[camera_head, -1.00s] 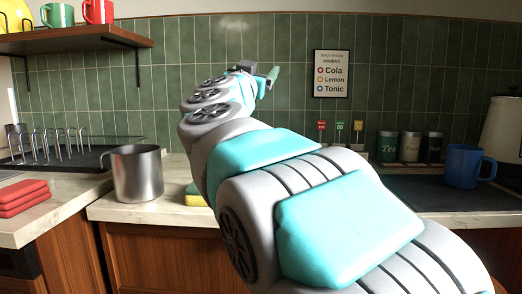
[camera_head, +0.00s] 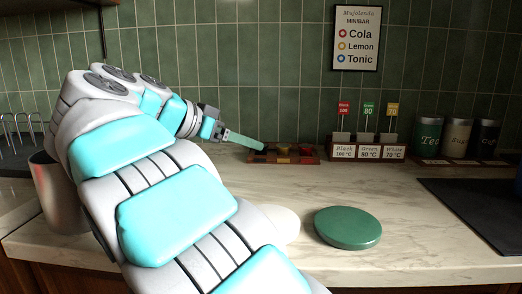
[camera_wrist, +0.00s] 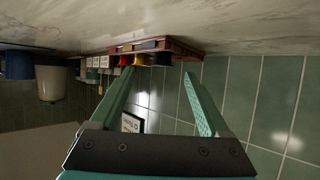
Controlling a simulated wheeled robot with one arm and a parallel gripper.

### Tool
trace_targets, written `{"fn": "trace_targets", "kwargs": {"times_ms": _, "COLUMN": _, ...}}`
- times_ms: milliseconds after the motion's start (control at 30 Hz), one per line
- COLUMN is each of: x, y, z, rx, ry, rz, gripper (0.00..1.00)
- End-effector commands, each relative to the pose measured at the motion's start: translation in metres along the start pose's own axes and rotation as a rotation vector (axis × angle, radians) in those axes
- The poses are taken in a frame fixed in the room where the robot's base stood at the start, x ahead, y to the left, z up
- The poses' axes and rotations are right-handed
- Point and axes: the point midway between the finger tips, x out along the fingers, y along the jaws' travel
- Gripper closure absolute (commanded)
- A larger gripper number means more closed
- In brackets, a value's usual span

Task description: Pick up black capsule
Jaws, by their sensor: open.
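My gripper (camera_head: 245,141) is at the back of the counter, its green fingers pointing right to the wooden capsule rack (camera_head: 283,160). In the wrist view, which is upside down, my gripper (camera_wrist: 158,82) is open and empty, with the rack (camera_wrist: 185,48) beyond its fingertips. A red capsule (camera_wrist: 124,60) and a yellow capsule (camera_wrist: 138,60) sit in the rack, with darker ones beside them. I cannot tell surely which dark one is the black capsule. The finger partly hides the rack's left end in the head view.
A green round lid or disc (camera_head: 347,228) lies on the counter in front. Tiled wall (camera_head: 240,90) stands close behind.

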Motion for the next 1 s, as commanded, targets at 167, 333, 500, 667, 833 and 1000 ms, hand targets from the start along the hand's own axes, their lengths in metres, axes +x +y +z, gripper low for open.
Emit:
{"fn": "trace_targets", "kwargs": {"times_ms": 167, "x": 0.021, "y": -0.002, "z": -0.002, "rx": 0.000, "ry": 0.003, "rz": 0.002, "gripper": 0.20}}
{"fn": "trace_targets", "kwargs": {"times_ms": 333, "x": 0.042, "y": -0.003, "z": -0.002, "rx": -0.002, "ry": 0.003, "rz": 0.003, "gripper": 0.20}}
{"fn": "trace_targets", "kwargs": {"times_ms": 500, "x": 0.051, "y": -0.004, "z": -0.002, "rx": -0.001, "ry": 0.002, "rz": -0.003, "gripper": 0.20}}
{"fn": "trace_targets", "kwargs": {"times_ms": 667, "x": 0.050, "y": -0.004, "z": -0.002, "rx": -0.001, "ry": 0.002, "rz": -0.003, "gripper": 0.20}}
{"fn": "trace_targets", "kwargs": {"times_ms": 833, "x": 0.050, "y": -0.004, "z": -0.002, "rx": -0.001, "ry": 0.002, "rz": -0.003, "gripper": 0.35}}
{"fn": "trace_targets", "kwargs": {"times_ms": 1000, "x": 0.050, "y": -0.004, "z": -0.003, "rx": -0.001, "ry": 0.002, "rz": -0.003, "gripper": 0.54}}
